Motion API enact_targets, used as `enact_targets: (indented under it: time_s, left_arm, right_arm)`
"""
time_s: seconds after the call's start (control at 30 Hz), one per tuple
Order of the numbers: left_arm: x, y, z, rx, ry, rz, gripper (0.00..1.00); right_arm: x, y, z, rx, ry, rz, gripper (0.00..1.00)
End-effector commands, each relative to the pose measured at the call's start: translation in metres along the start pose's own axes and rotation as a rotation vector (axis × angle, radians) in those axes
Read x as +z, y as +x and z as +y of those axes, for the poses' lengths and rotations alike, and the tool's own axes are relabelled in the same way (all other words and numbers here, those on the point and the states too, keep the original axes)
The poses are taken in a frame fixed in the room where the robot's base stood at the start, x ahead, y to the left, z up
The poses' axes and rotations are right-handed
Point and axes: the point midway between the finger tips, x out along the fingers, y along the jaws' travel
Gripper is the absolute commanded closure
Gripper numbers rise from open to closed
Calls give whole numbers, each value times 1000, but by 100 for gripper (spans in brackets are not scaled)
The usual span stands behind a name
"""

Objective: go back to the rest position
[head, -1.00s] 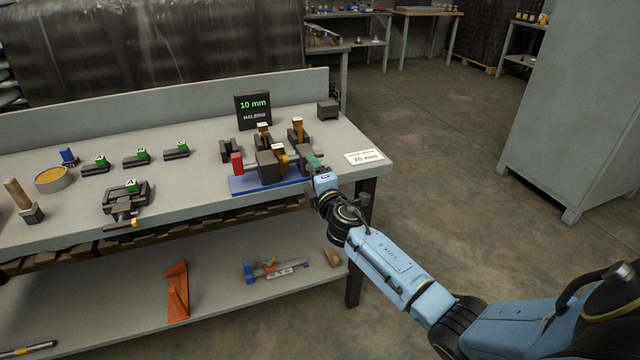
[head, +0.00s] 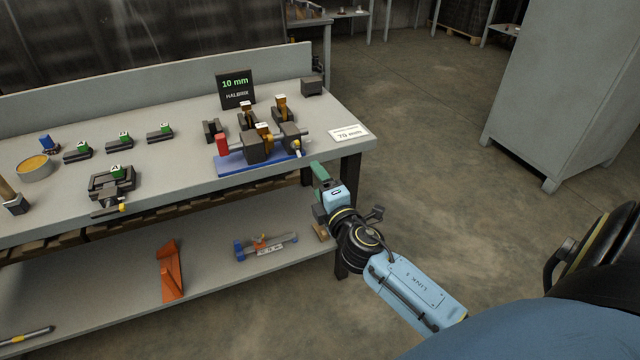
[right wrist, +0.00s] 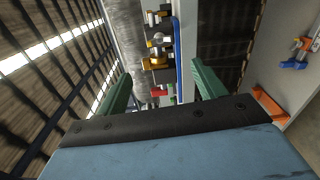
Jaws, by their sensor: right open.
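My right gripper (head: 318,174) hangs in front of the bench's right front edge, clear of the things on the bench. In the right wrist view its two green fingers (right wrist: 158,88) are apart with nothing between them. The insulator stack fixture (head: 254,148), with dark blocks, a red end and brass-coloured clamps, stands on a blue base (head: 234,164) near the right end of the bench. It also shows beyond the fingers in the right wrist view (right wrist: 158,62). My left gripper is in neither view.
The grey bench (head: 190,180) carries a 10 mm display (head: 236,90), a 70 mm card (head: 348,133), a dark vise (head: 110,184) and several green-tagged blocks. Its lower shelf holds an orange bracket (head: 170,270). A grey cabinet (head: 570,90) stands right. Floor between is clear.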

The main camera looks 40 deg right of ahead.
Motion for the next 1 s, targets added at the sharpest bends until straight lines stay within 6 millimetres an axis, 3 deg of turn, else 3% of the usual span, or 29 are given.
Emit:
enact_targets:
  time_s: [0.43,0.57,0.67,0.77,0.9,1.0]
  left_arm:
    - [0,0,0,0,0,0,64]
    - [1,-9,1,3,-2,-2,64]
    - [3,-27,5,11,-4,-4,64]
    - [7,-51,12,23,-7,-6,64]
    - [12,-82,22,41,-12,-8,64]
    - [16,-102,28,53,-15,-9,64]
  right_arm:
    - [0,0,0,-1,1,0,31]
    - [-2,-3,-18,-64,42,4,31]
    - [-6,-16,-60,-204,137,4,31]
    - [-12,-49,-121,-406,281,-17,31]
    - [-20,-123,-199,-690,491,-100,31]
    - [-25,-188,-241,-870,624,-191,31]
